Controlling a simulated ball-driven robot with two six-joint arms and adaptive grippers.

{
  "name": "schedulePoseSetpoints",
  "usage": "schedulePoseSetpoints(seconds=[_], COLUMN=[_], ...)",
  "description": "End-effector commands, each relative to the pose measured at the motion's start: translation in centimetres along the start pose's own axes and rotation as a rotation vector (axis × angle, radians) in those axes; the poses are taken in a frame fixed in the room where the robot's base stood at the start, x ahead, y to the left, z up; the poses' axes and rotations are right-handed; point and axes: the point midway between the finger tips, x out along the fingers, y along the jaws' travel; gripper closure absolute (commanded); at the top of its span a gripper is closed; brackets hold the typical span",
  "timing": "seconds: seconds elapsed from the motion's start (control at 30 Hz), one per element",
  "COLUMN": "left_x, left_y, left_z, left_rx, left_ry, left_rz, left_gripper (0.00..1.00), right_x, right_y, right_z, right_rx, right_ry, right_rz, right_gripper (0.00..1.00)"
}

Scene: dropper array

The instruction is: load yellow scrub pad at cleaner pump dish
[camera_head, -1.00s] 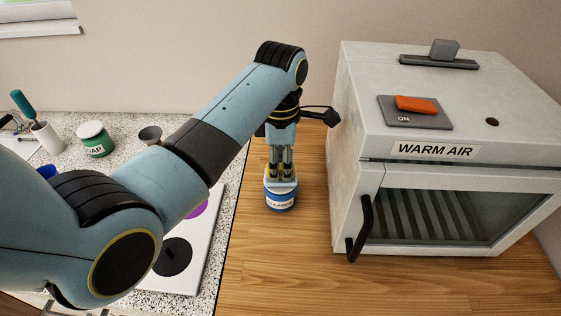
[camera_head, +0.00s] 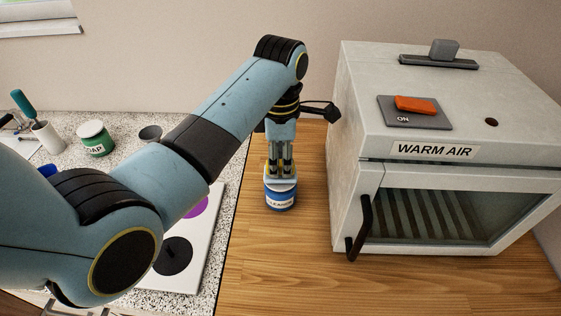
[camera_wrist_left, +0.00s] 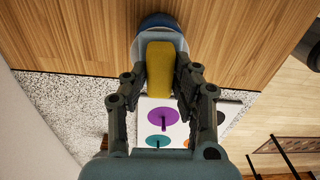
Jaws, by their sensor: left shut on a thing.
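The cleaner pump dish (camera_head: 280,198), a blue and white container with a CLEANER label, stands upright on the wooden counter. My left gripper (camera_head: 281,174) points down directly over its top. In the left wrist view the yellow scrub pad (camera_wrist_left: 159,68) sits between the two fingers of my left gripper (camera_wrist_left: 160,88), which is shut on it. The pad's far end overlaps the pale top of the dish, whose blue part (camera_wrist_left: 160,20) shows beyond. I cannot tell how firmly the pad touches the dish. My right gripper is out of view.
The WARM AIR cabinet (camera_head: 440,150) with a black door handle (camera_head: 361,228) stands close on the right. A green soap jar (camera_head: 95,140), a small grey cup (camera_head: 150,135) and a white board with coloured discs (camera_head: 205,235) are on the speckled counter. The front wood is clear.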

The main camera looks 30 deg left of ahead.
Motion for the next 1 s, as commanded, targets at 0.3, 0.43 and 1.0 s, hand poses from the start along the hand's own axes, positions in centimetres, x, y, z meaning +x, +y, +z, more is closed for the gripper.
schedulePoseSetpoints(seconds=[0.3, 0.43, 1.0], left_x=[-2.9, -4.1, -5.7], left_y=[0.1, 0.1, 0.0], left_z=[0.1, 0.1, 0.0], left_rx=[0.000, 0.000, 0.000], left_ry=[-0.002, -0.002, -0.001], left_rz=[0.002, 0.003, 0.001], left_gripper=[0.99, 0.99, 0.99], right_x=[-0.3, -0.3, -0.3], right_y=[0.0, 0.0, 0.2], right_z=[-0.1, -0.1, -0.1], right_rx=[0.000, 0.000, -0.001], right_ry=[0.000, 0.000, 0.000], right_rz=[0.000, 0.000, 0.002], right_gripper=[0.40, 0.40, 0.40])
